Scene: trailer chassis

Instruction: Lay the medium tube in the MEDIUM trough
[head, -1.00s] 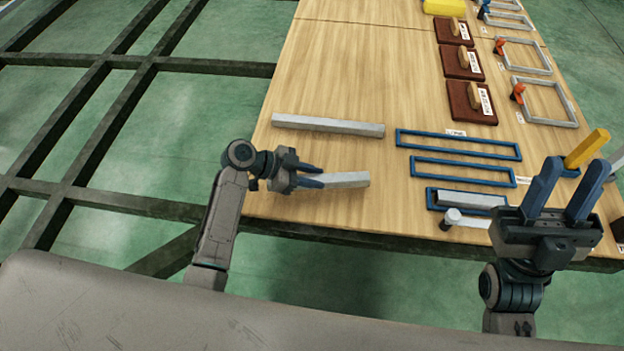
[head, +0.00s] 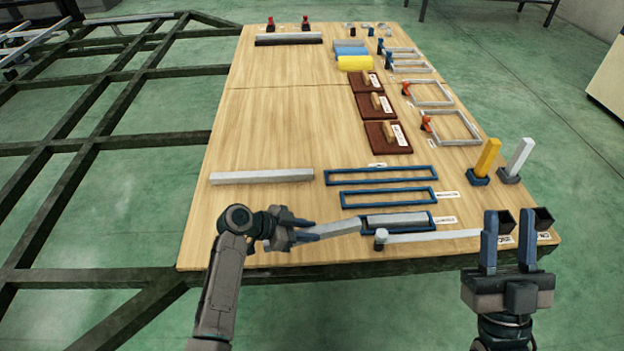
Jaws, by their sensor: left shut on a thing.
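My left gripper (head: 308,229) is shut on a grey tube (head: 338,228), taken as the medium tube. The tube's far end is beside the left end of the nearest blue trough (head: 433,226); whether they touch is unclear. That trough holds another grey tube (head: 395,220). The middle blue trough (head: 388,205), likely the MEDIUM one, is empty; its label is too small to read. The farthest blue trough (head: 380,184) is also empty. A longer grey tube (head: 262,177) lies on the bench to their left. My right gripper (head: 509,232) is open and empty at the bench's front right.
A light bar with a round grey end (head: 381,240) lies along the front edge of the wooden bench (head: 270,130). Yellow (head: 487,158) and white (head: 520,155) upright pieces stand at the right. Brown blocks (head: 388,137) and clamped frames (head: 450,128) lie beyond the troughs.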

